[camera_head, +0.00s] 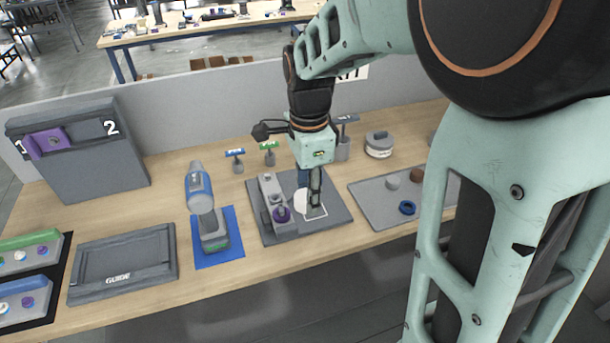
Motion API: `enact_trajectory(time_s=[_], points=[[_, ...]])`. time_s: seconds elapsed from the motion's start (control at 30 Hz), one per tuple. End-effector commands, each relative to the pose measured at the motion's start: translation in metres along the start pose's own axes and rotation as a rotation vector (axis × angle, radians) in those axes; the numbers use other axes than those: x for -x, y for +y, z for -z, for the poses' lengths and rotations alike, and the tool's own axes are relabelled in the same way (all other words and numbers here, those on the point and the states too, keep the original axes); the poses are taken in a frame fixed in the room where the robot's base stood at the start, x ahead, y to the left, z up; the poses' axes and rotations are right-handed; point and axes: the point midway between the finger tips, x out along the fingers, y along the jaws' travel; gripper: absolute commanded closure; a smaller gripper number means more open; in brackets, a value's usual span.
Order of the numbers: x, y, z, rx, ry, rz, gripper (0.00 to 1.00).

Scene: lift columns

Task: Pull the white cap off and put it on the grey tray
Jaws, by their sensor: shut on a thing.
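My gripper (315,208) points straight down over a dark grey fixture plate (340,215) in the middle of the table. It is shut on the white cap (301,203), which shows just left of the fingers and is partly hidden by them. A dark blue part (303,178) shows behind the fingers. I cannot tell whether the cap is still seated. The grey tray (376,207) lies to the right of the plate. On it are a blue ring (407,208), a brown piece (417,175) and a grey piece (392,182).
A grey block with a purple knob (283,214) stands on the plate, close left of my gripper. A blue-and-grey drill (201,195) stands on a blue mat further left. Small T-handled tools (268,152) and a round grey container (379,145) stand behind. My arm hides the tray's right end.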

Motion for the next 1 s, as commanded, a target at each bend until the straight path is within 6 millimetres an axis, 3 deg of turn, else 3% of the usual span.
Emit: enact_trajectory(time_s=[0.53, 1.0], points=[[0.026, 0.0, 0.0, 0.0, 0.0, 0.001, 0.89], [0.027, 0.0, 0.0, -0.002, 0.0, 0.0, 0.89]])
